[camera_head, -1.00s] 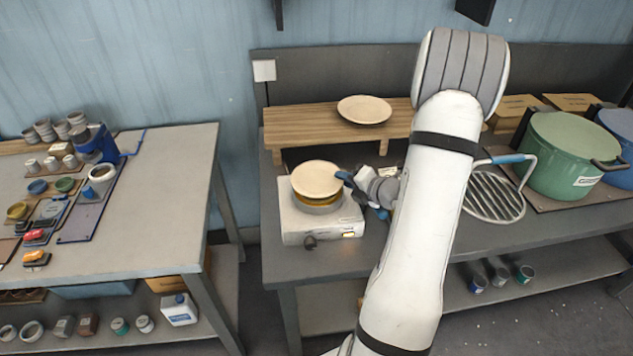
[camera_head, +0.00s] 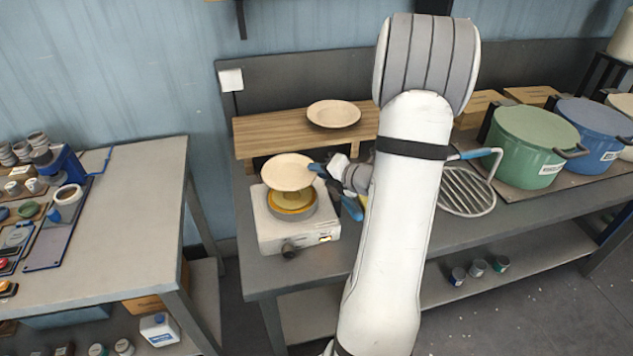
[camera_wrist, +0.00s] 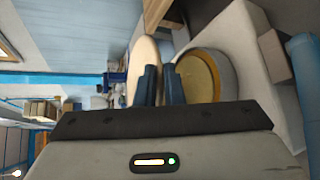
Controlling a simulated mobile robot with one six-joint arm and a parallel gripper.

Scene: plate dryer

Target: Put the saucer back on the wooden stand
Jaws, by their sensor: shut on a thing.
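A cream saucer (camera_head: 287,172) is in my gripper (camera_head: 318,171), held by its right edge above the hot plate. A gap shows between it and a yellow dish (camera_head: 293,202) in a grey round rim on the hot plate (camera_head: 270,232). In the wrist view my gripper's blue fingers (camera_wrist: 160,85) are shut on the saucer's edge (camera_wrist: 145,55), and the yellow dish (camera_wrist: 198,75) lies to the right. The wooden stand (camera_head: 262,136) is behind the hot plate. Another cream saucer (camera_head: 334,113) lies on its top, right of the bare left part.
A green pot (camera_head: 535,150) and a blue pot (camera_head: 597,135) stand on the right of the bench. A wire rack (camera_head: 466,190) lies right of my arm. A separate table (camera_head: 120,230) with cups and small items is at the left, with a floor gap between.

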